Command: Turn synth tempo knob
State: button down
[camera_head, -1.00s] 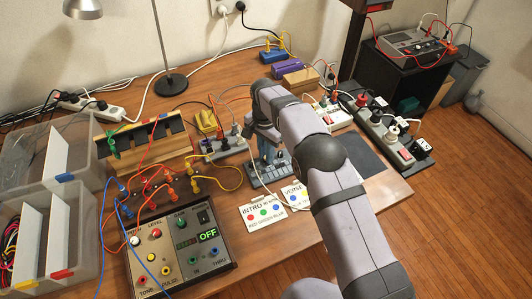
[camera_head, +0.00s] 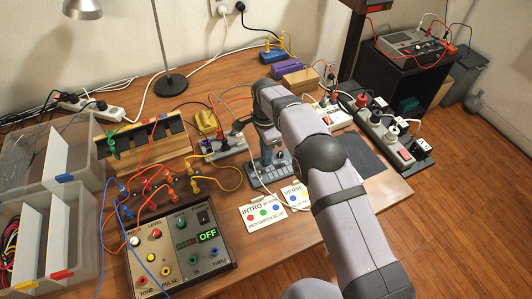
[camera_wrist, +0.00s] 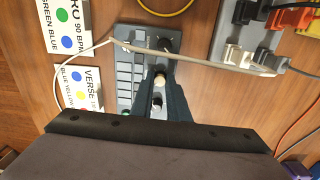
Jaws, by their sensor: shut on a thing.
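The synth is a small grey unit with rows of pads (camera_head: 257,177), lying flat on the wooden table. It also shows in the wrist view (camera_wrist: 127,80), partly covered by my gripper. My gripper (camera_wrist: 159,78) points down over it, and its dark fingers are shut on a small cream knob (camera_wrist: 159,81) on the synth's face. A second pale knob (camera_wrist: 157,103) sits between the fingers, nearer my palm. In the head view my gripper (camera_head: 272,158) is at the synth's top, and the knob is too small to make out. Which knob sets the tempo cannot be read.
A white cable (camera_wrist: 190,54) runs across the synth past the fingertips. INTRO (camera_head: 263,213) and VERSE (camera_head: 295,195) cards lie in front. A control box reading OFF (camera_head: 180,250) and a patch-cable rack stand left; power strips (camera_head: 385,130) stand right.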

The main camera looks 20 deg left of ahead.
jog(key=c, duration=1.7)
grip_release()
jog(key=shift+r, duration=0.1)
jog(key=shift+a+r+b, duration=0.1)
jog(key=shift+r+b, duration=0.5)
jog(key=shift+r, duration=3.05)
jog(key=shift+w, duration=0.1)
